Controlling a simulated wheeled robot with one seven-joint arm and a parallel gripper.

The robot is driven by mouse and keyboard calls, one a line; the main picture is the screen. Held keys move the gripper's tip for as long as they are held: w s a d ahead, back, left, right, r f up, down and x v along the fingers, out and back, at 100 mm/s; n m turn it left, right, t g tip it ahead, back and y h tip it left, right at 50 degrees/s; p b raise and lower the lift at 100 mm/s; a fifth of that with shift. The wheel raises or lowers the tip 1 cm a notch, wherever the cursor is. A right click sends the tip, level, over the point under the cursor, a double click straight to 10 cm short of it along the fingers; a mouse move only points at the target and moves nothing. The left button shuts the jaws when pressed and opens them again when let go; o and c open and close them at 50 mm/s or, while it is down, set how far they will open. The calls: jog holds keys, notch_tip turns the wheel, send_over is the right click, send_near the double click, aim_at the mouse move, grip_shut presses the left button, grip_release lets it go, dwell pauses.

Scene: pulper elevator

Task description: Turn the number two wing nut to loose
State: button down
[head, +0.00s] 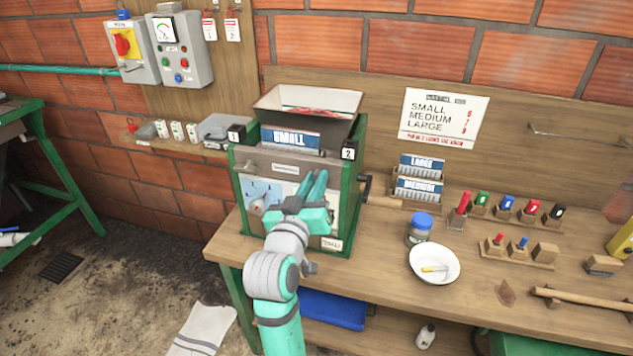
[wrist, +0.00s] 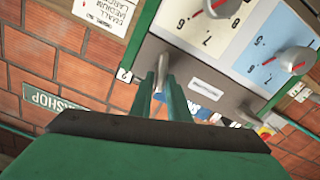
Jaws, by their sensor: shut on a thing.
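The green machine (head: 358,190) stands on the bench with a grey front panel (head: 285,168). Plate "2" (head: 348,154) is at its upper right corner, and it also shows in the wrist view (wrist: 124,75). My gripper (head: 321,180) reaches the upper right of the panel, below plate "2". In the wrist view my gripper (wrist: 161,82) has its fingers close together on a small grey piece, the number two wing nut (wrist: 162,68). The other wing nut (head: 249,167) is at the panel's upper left, apart from my gripper.
A blue dial (wrist: 290,62) and a white dial (wrist: 215,12) with pointers sit on the panel close to my fingers. A crank (head: 365,185) sticks out on the machine's right side. A blue-lidded jar (head: 420,228) and a white bowl (head: 434,264) stand right of it.

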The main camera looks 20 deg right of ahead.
jog(key=n, duration=0.4)
jog(key=f+n, duration=0.1)
jog(key=n, duration=0.4)
jog(key=a+n, duration=0.1)
jog(key=n, duration=0.3)
jog(key=shift+w+f+n, duration=0.2)
jog(key=shift+w+n, duration=0.1)
jog(key=shift+n, duration=0.1)
dwell(0.4)
jog(key=c, duration=1.7)
grip_release()
jog(key=shift+d, duration=0.1)
jog(key=shift+s, duration=0.1)
jog(key=v, duration=1)
jog(key=shift+s+a, duration=0.25)
jog(key=shift+a, duration=0.05)
jog(key=shift+f, duration=0.15)
